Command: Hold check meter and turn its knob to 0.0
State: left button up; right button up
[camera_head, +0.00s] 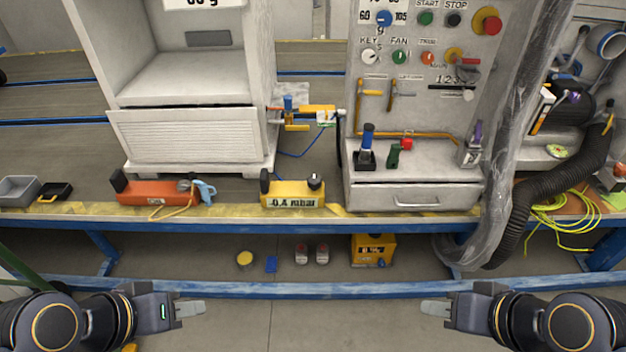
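The check meter (288,190) is a yellow box on the bench near the middle of the view, with a display reading -0.4 mbar. Its dark round knob (314,182) is on top at the right end. A black part (264,181) stands at its left end. My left gripper (195,308) is in front of the bench, at the lower left, pointing right. My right gripper (432,309) is at the lower right, pointing left. Both are apart from the meter and hold nothing that I can see. The finger gap of each is seen edge-on and cannot be judged.
An orange device (155,192) with a hose lies left of the meter. A white cabinet (190,140) stands behind, and a control panel unit (415,175) with a drawer stands to the right. A clear-wrapped column (505,150) and black hose (560,180) are further right. The blue bench edge (200,221) runs in front.

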aim_at(314, 182)
jog(key=i+j, duration=0.15)
jog(key=i, duration=0.3)
jog(key=i+j, duration=0.15)
jog(key=i, duration=0.3)
jog(key=i+j, duration=0.15)
jog(key=i, duration=0.25)
